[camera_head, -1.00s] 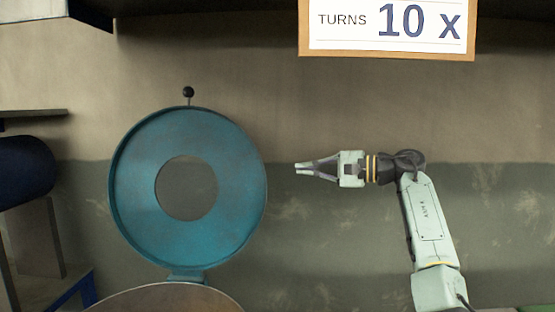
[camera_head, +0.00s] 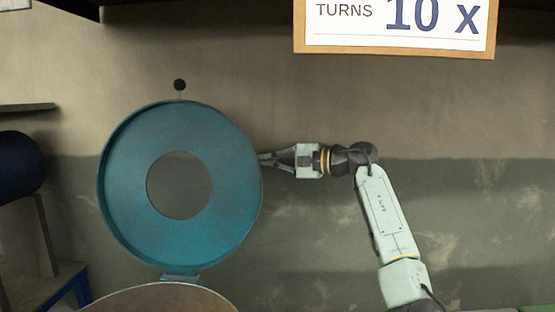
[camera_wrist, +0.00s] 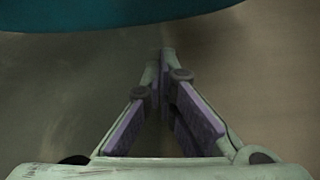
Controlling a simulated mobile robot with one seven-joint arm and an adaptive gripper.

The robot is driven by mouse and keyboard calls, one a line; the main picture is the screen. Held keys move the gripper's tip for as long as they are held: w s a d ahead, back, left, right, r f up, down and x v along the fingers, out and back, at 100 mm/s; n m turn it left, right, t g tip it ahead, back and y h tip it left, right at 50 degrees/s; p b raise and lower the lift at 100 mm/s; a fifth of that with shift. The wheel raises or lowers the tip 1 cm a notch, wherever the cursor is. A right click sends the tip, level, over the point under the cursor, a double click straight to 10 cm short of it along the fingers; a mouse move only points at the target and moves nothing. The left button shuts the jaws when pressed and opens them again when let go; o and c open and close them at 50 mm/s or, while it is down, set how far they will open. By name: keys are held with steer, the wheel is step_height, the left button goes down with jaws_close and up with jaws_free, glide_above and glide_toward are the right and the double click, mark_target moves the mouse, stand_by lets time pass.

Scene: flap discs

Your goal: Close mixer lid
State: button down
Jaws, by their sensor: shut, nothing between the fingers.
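The mixer lid (camera_head: 128,190) is a round teal disc with a raised rim and a dark round opening in its middle. It stands open, upright, on a hinge (camera_head: 181,276) at the mixer's rim (camera_head: 165,297). A black ball knob (camera_head: 180,85) on a thin stem stands at its top. My gripper (camera_head: 264,159) is shut and empty at the lid's right edge; its tips look partly hidden behind the rim. In the wrist view, the fingers (camera_wrist: 165,52) meet, and the lid's teal edge (camera_wrist: 110,14) crosses the top, apart from the fingertips in the picture.
A framed sign (camera_head: 395,28) reading "TURNS 10 x" hangs at the upper right. A dark blue roll (camera_head: 20,165) and a shelf (camera_head: 28,107) are at the left.

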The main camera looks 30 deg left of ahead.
steer(key=shift+s+d+r, duration=0.1)
steer(key=shift+s+d, duration=0.15)
steer(key=shift+s, duration=0.3)
steer(key=shift+s+d+r, duration=0.1)
steer(key=shift+s+d, duration=0.15)
steer(key=shift+s, duration=0.25)
steer(key=shift+s, duration=0.1)
